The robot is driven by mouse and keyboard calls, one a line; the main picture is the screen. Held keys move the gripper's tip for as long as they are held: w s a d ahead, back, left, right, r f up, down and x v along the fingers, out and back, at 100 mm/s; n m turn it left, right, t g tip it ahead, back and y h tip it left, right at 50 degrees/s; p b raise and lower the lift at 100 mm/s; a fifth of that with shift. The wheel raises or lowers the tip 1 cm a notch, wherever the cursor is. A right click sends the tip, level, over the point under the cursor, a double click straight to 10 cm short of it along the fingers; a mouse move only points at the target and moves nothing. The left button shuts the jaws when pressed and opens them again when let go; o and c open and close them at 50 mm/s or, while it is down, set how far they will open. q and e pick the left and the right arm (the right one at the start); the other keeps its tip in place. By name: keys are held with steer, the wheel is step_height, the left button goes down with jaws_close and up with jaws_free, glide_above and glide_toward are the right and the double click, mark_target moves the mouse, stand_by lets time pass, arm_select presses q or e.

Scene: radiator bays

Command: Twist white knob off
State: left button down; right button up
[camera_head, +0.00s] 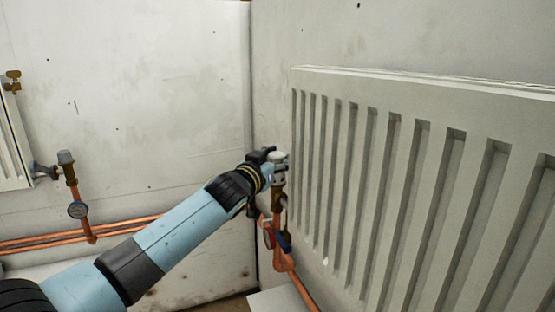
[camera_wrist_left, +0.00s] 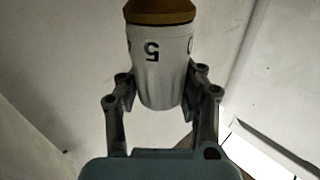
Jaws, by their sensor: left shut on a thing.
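The white knob (camera_head: 279,158) sits on top of a brass valve (camera_head: 278,197) at the left end of the large radiator. In the left wrist view the knob (camera_wrist_left: 158,68) shows large, with a dark 5 on its side and the brass valve body (camera_wrist_left: 160,11) beyond it. My left gripper (camera_head: 274,163) reaches in from the left and is shut on the knob. In the left wrist view its two fingers (camera_wrist_left: 160,98) lie one on each side of the knob. My right gripper is in neither view.
The white radiator (camera_head: 340,180) fills the right side, close to the knob.

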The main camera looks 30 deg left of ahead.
arm_select(q)
steer(key=shift+f, duration=0.25)
stand_by(0.4)
